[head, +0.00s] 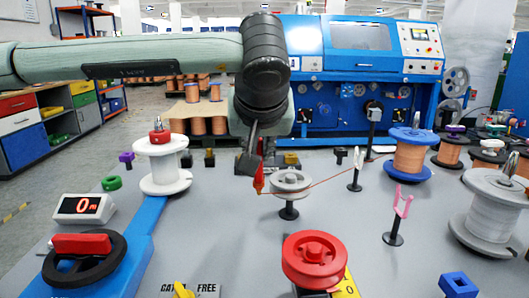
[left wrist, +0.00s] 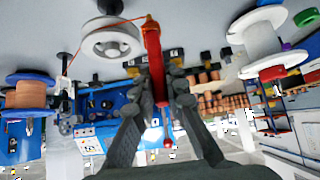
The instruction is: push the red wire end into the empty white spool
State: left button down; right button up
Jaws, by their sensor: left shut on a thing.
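The red wire end (head: 259,179) is a slim red piece with an orange tip, and a thin copper wire runs from it. My left gripper (head: 256,160) is shut on it above the table, just left of a grey pulley (head: 290,183). In the left wrist view the red wire end (left wrist: 153,50) stands between the fingers (left wrist: 163,88). The empty white spool (head: 164,170) stands upright at the left with a red knob on top, apart from the wire end. It also shows in the left wrist view (left wrist: 262,38). My right gripper is not in view.
A pink fork post (head: 402,205), a red pulley (head: 315,258), a black handwheel (head: 85,262) and a counter display (head: 85,208) stand nearer.

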pick_arm(q)
jog(key=w+a+p, duration=0.1)
jog(key=w+a, duration=1.1)
jog(key=a, duration=0.1)
jog(key=shift+a, duration=0.25)
dwell(0.9)
jog(key=shift+r, duration=0.1)
notch_tip(320, 180, up, 8)
jog(key=p, duration=0.5)
jog(key=shift+p, duration=0.35)
